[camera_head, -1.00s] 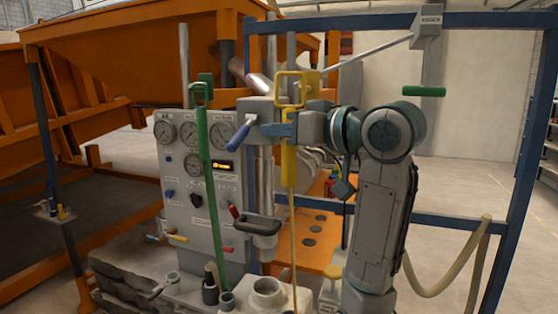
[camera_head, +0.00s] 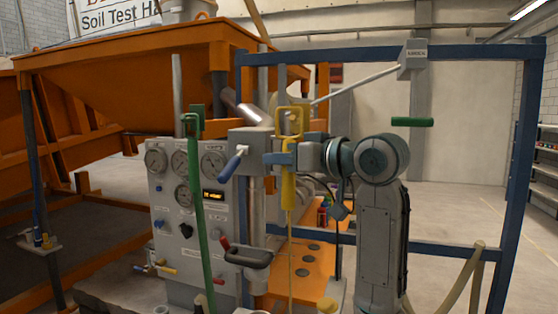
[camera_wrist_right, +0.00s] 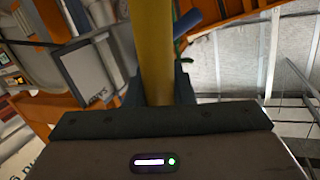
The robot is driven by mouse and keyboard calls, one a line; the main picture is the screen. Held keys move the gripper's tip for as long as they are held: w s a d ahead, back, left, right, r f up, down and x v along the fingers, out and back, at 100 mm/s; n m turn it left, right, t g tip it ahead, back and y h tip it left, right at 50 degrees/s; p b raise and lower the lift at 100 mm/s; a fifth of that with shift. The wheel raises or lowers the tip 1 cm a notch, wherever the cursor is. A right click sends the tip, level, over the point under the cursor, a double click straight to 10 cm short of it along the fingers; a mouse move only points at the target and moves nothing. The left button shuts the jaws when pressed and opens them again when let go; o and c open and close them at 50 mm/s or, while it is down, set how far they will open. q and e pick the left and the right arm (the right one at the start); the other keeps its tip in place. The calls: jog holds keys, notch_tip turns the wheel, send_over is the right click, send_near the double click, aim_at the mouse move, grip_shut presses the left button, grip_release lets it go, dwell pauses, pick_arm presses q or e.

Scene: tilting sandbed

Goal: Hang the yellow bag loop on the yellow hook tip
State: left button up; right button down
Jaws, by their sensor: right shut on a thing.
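A yellow rectangular loop (camera_head: 290,121) stands upright above a thick yellow grip (camera_head: 289,189), with a thin yellow line hanging below. My right gripper (camera_head: 280,158) comes in from the right and is shut on the yellow piece just below the loop. In the right wrist view, a yellow shaft (camera_wrist_right: 156,50) stands between the fingers. A yellowish patch shows behind the loop, but I cannot tell whether it is the hook tip. I cannot tell whether the loop touches anything. My left gripper is not in view.
A gauge panel (camera_head: 182,215) stands at left, with a green pole (camera_head: 202,210) in front. A blue-handled lever (camera_head: 232,165) is close left of the loop. A blue frame (camera_head: 515,180) spans the right. A green-handled bar (camera_head: 412,122) hangs at upper right. An orange hopper (camera_head: 130,70) is behind.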

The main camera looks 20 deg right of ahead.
jog(key=shift+w+d+f, duration=0.3)
jog(key=shift+w+d, duration=0.4)
jog(key=shift+w, duration=0.3)
jog(key=shift+w+d+f, duration=0.25)
jog(key=shift+w+d, duration=0.45)
jog(key=shift+w, duration=0.3)
jog(key=c, duration=1.1)
grip_release()
jog(key=shift+c, duration=0.2)
jog(key=shift+s+a, duration=0.15)
